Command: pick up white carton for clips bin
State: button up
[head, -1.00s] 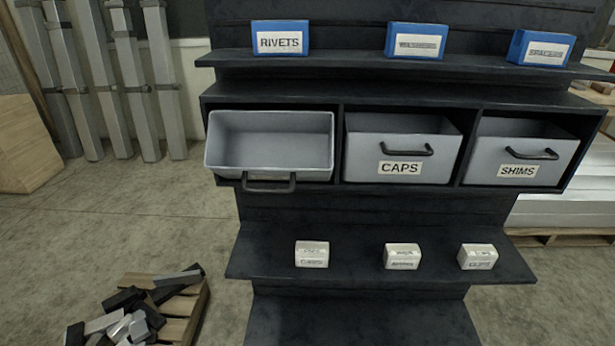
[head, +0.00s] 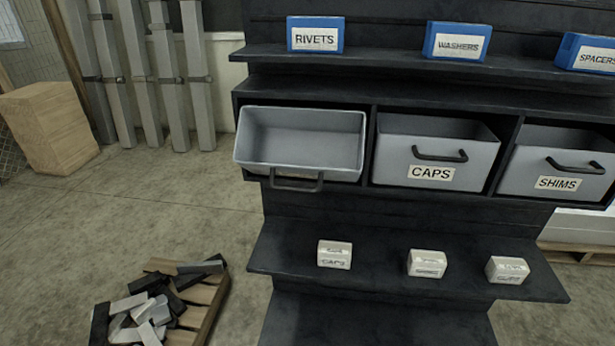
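Three small white cartons stand apart in a row on the lower dark shelf (head: 385,285). The left carton (head: 334,254) has a label that seems to read CAPS. The middle carton (head: 427,263) has a label too small to read surely. The right carton (head: 507,270) has a label that looks like CLIPS. Above them is a row of grey bins. The left bin (head: 300,168) is tilted forward, looks empty, and shows no readable label. The other two are the CAPS bin (head: 434,150) and the SHIMS bin (head: 557,160). My gripper is not in view.
Blue boxes marked RIVETS (head: 315,36), WASHERS (head: 457,42) and SPACERS (head: 590,54) stand on the upper shelf. A pallet (head: 205,318) with metal offcuts lies on the floor at lower left. A wooden crate (head: 48,128) stands far left. Floor between is clear.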

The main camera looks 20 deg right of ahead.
aim_at(498, 269)
jog(key=l+z, duration=0.1)
jog(key=z, duration=0.25)
jog(key=k+l+z, duration=0.1)
jog(key=z, duration=0.2)
jog(key=l+z, duration=0.1)
jog(key=z, duration=0.25)
